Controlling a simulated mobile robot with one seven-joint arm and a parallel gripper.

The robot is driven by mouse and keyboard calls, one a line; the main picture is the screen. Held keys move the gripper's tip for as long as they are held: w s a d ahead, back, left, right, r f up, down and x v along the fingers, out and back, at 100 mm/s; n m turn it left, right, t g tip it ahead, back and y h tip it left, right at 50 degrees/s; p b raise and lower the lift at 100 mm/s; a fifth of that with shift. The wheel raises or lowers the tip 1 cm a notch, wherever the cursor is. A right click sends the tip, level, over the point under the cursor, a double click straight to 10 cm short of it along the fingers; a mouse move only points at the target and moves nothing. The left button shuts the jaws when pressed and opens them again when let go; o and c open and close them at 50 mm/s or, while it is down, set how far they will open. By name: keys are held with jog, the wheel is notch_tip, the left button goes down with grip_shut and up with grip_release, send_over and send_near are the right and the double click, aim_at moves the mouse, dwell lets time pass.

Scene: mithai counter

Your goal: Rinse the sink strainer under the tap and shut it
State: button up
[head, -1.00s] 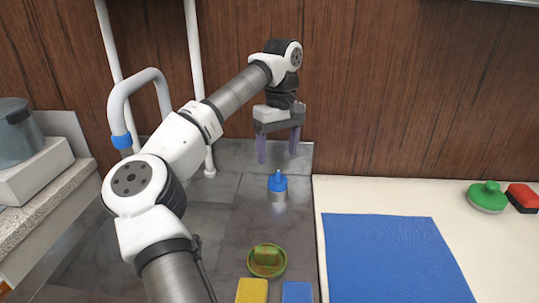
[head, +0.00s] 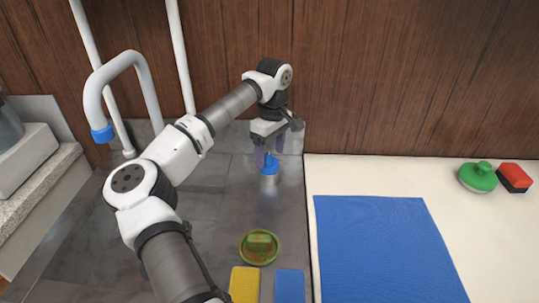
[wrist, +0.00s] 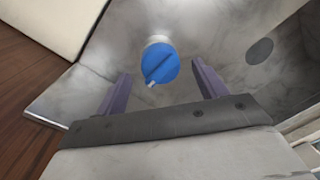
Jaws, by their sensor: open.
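The tap's pale curved spout (head: 122,68) with a blue tip stands at the left in the head view. A blue tap knob (head: 270,168) sits on a short grey base near the back wall; the wrist view shows its ridge and pale pointer (wrist: 160,64). My gripper (head: 270,157) is open just above the knob, with its purple fingers on either side. In the wrist view the knob appears between and beyond the fingertips, and I cannot tell whether they touch it. The sink strainer (head: 260,247), a round green-brown stained piece with a raised grip, lies on the grey surface nearer me.
A yellow sponge (head: 244,285) and a blue block (head: 290,286) lie in front of the strainer. A blue mat (head: 385,250) covers part of the cream counter (head: 438,187) at right.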

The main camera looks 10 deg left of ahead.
jog(key=shift+f, duration=1.3)
jog(key=c, duration=0.9)
jog(key=shift+f+m+b, duration=0.1)
jog(key=shift+m+b, duration=0.25)
jog(key=shift+m, duration=0.15)
jog(key=shift+c, duration=0.2)
jog(key=shift+s+m+b, duration=0.1)
jog(key=shift+m+b, duration=0.3)
jog(key=shift+m, duration=0.8)
jog(key=o, duration=0.9)
jog(key=shift+o, duration=0.2)
jog(key=shift+r, duration=0.25)
